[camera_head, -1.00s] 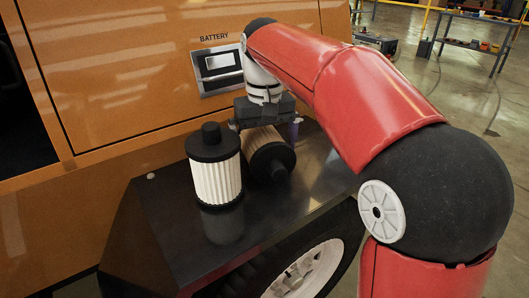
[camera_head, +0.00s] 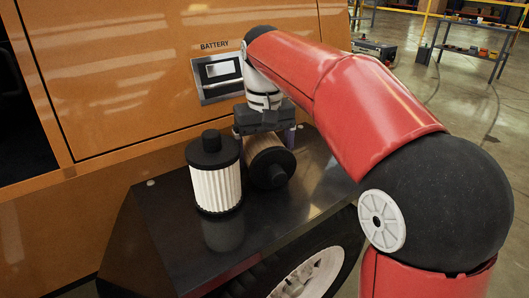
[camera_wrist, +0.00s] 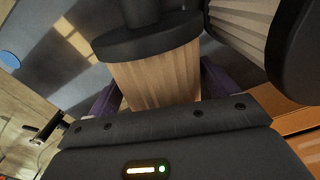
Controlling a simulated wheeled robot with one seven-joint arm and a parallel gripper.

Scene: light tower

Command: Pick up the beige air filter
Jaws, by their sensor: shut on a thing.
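The beige air filter (camera_head: 263,144) has a pleated tan body and black end caps. In the head view it is tilted, with its black cap toward the camera, behind and right of a white filter. In the wrist view the beige filter (camera_wrist: 157,78) sits between the purple fingers of my gripper (camera_wrist: 157,90), which is shut on it. In the head view my gripper (camera_head: 264,132) comes down over it from above, and most of the fingers are hidden. I cannot tell whether the filter touches the fender top.
A white pleated filter (camera_head: 217,190) with black caps stands upright on the dark fender top (camera_head: 290,205), close to the held one. The orange vehicle panel with a battery latch (camera_head: 217,76) rises behind. The fender top is clear to the right.

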